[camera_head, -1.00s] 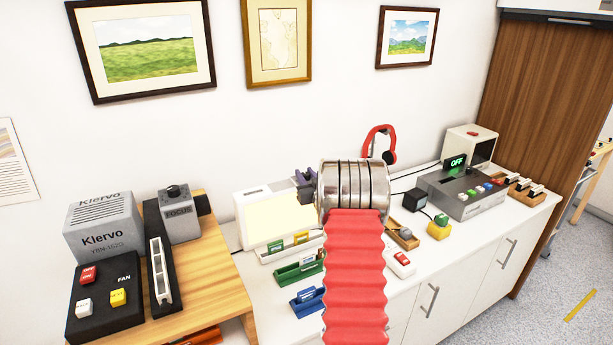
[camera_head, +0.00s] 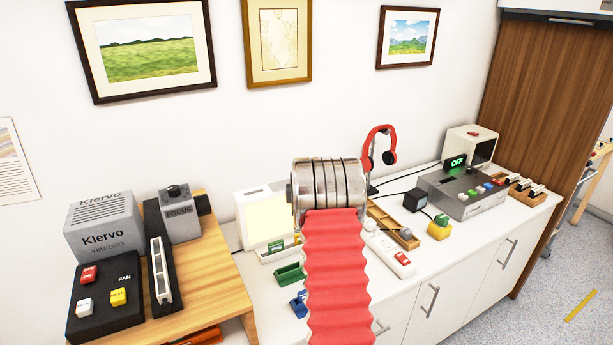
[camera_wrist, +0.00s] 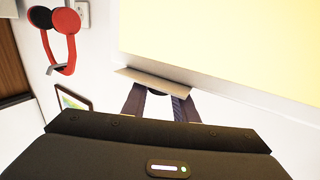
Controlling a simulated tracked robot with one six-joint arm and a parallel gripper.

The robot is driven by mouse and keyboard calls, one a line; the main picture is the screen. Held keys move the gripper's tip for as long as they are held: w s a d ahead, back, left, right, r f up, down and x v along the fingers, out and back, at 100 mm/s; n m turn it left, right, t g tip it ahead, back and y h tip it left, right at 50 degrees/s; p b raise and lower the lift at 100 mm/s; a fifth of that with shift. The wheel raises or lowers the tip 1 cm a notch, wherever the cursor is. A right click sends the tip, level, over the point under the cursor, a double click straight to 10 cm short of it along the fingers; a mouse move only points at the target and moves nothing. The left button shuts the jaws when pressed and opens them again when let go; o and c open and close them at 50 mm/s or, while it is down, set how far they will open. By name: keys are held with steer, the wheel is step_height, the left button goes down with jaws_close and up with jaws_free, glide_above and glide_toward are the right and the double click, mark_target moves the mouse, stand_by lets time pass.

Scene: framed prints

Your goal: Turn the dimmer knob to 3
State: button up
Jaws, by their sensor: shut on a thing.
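A pale yellow lit panel in a white frame (camera_head: 266,218) stands on the counter. It fills the upper right of the wrist view (camera_wrist: 225,42). My gripper (camera_wrist: 157,97) has its two fingers at the beige edge strip below this panel. The fingers are shut on a small dark round thing, apparently the dimmer knob (camera_wrist: 156,91), mostly hidden between them. Its scale and setting cannot be read. In the head view my wrist and red sleeve hide the gripper and the knob.
Red headphones (camera_head: 381,147) hang on a stand to the right. A wooden tray (camera_head: 385,220), a white box with a red switch (camera_head: 402,262) and a grey console reading OFF (camera_head: 465,195) lie further right. Green (camera_head: 289,274) and blue holders stand in front of the panel.

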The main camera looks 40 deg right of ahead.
steer(key=o, duration=1.1)
steer(key=shift+c, duration=0.2)
steer(key=shift+s, duration=0.1)
steer(key=v, duration=1.3)
steer(key=shift+s+a, duration=0.25)
steer(key=shift+a, duration=0.05)
